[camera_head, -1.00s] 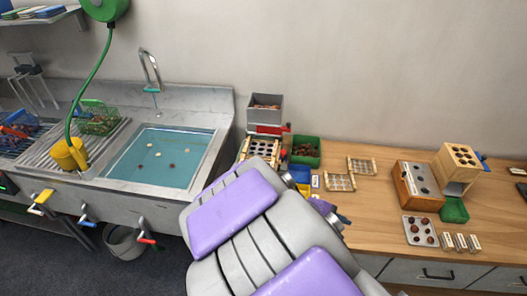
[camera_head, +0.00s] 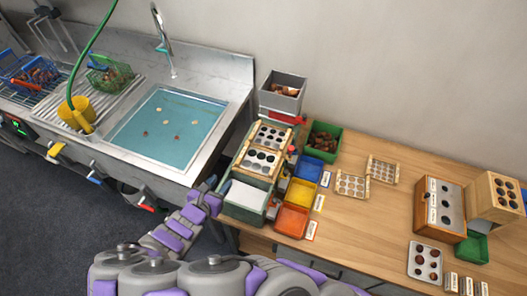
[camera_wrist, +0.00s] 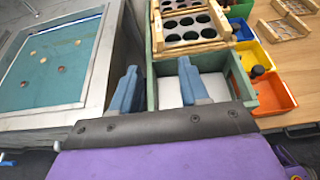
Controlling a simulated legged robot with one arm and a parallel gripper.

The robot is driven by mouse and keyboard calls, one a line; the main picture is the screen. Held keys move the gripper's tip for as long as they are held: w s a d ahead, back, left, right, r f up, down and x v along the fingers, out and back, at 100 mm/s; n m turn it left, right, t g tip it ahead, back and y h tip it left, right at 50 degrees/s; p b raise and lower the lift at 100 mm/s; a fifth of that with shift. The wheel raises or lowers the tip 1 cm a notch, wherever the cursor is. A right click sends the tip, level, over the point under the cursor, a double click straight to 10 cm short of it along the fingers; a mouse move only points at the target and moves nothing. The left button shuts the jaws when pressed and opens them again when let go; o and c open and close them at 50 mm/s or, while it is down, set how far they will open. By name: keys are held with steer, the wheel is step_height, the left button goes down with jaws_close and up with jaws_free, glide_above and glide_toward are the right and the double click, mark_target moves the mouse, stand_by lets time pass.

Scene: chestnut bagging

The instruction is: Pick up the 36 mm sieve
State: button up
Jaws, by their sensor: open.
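Wooden-framed sieves with round holes show in two places. Two sieve frames are on the green sorting box (camera_head: 247,207), a nearer one (camera_head: 259,161) and a farther one (camera_head: 271,136). Two smaller sieves lie on the worktop, a left one (camera_head: 352,185) and a right one (camera_head: 381,170). No size marking is readable, so I cannot tell which is 36 mm. My gripper (camera_head: 210,187) is open and empty at the box's near left side. In the wrist view its two blue-grey fingers (camera_wrist: 157,74) are apart, before the nearer sieve (camera_wrist: 190,28), not touching it.
Blue (camera_head: 308,167), yellow (camera_head: 300,192) and orange (camera_head: 292,221) bins stand right of the box. A green chestnut bin (camera_head: 323,140) and grey hopper (camera_head: 283,92) are behind. The sink (camera_head: 168,130) lies left.

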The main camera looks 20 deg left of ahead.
steer(key=b, duration=0.3)
glide_toward(242, 154)
steer(key=w+f, duration=0.2)
steer(key=w, duration=0.1)
steer(key=shift+d+f, duration=0.15)
steer(key=shift+d, duration=0.25)
steer(key=shift+w+a+r+b+x, duration=0.1)
steer(key=shift+r+b+x, duration=0.1)
steer(key=shift+x, duration=0.75)
steer(key=shift+w+a+r+b+x, duration=0.1)
steer(key=shift+b+x, duration=0.1)
steer(key=shift+x, duration=0.75)
steer(key=shift+a+r+b+x, duration=0.1)
steer(key=shift+r+b+x, duration=0.1)
steer(key=shift+x, duration=0.75)
jaws_close()
